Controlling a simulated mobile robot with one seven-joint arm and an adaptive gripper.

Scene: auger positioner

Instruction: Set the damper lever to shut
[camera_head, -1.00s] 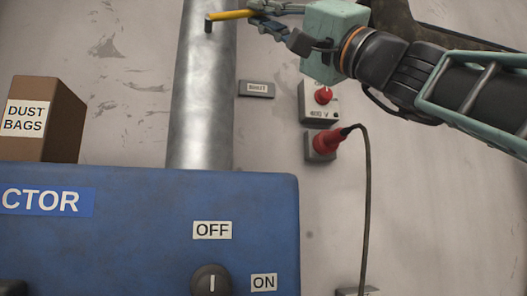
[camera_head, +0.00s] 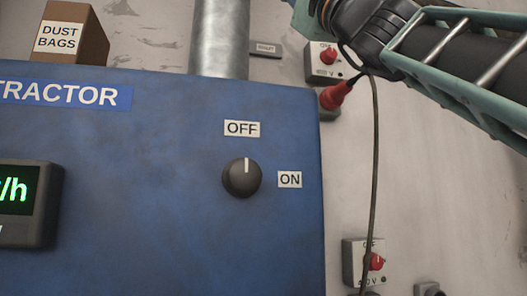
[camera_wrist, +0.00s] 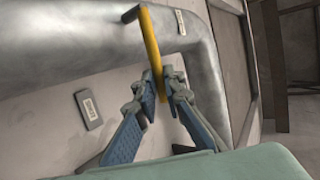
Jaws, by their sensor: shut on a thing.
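The yellow damper lever (camera_wrist: 151,40) shows in the wrist view, in front of the grey metal duct (camera_wrist: 70,40). My gripper (camera_wrist: 159,85) has its two fingers on either side of the lever's lower part and is shut on it. The upper end of the lever sticks out past the fingers toward the top of the picture. A small label (camera_wrist: 181,22) is on the duct right of the lever; its words are too small to read. In the head view the lever and my gripper are out of frame; only the lower duct (camera_head: 219,40) shows.
A blue extractor cabinet (camera_head: 150,200) with a dial (camera_head: 242,178) pointing to OFF stands below the duct. A red plug (camera_head: 335,95) with a hanging cable (camera_head: 374,170) is on the wall right of it. A cardboard dust bags box (camera_head: 75,30) stands on top.

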